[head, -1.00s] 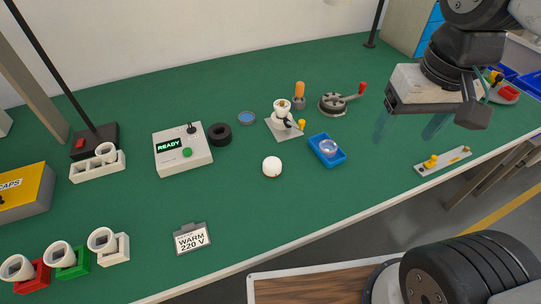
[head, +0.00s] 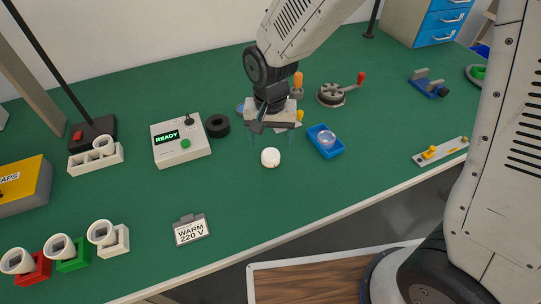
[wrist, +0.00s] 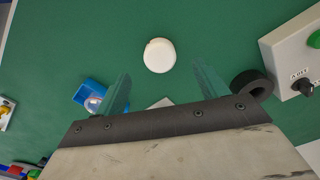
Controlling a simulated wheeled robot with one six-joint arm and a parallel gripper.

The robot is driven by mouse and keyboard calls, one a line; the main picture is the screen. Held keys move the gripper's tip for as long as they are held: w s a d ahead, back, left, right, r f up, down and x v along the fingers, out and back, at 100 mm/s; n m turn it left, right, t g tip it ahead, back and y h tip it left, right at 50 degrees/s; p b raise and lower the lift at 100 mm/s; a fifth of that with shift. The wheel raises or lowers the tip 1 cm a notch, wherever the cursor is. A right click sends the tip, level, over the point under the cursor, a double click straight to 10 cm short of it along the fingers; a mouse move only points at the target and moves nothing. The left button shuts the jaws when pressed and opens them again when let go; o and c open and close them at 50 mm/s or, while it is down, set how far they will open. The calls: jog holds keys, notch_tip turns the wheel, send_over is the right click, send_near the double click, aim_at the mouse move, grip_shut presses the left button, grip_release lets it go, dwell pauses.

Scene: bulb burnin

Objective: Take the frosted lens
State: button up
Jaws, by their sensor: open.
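The frosted lens, a white round dome (head: 270,157), sits on the green bench mat near the middle. It also shows in the wrist view (wrist: 159,55), beyond the fingertips and roughly centred between them. My gripper (head: 277,139) is open and empty, above and just behind the lens in the head view. In the wrist view its two greenish see-through fingers (wrist: 161,74) are spread wide, apart from the lens. A clear lens (head: 327,140) lies in a small blue tray (head: 340,151) to the right.
A READY tester box (head: 181,149) and a black ring (head: 218,126) stand to the left. A socket fixture behind is mostly hidden by my gripper. A round clamp with a red-knobbed lever (head: 332,95) is at the back right. The mat in front of the lens is clear.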

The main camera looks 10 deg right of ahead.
aim_at(270, 154)
notch_tip(270, 154, down, 6)
jog(key=shift+w+f, duration=0.1)
jog(key=c, duration=1)
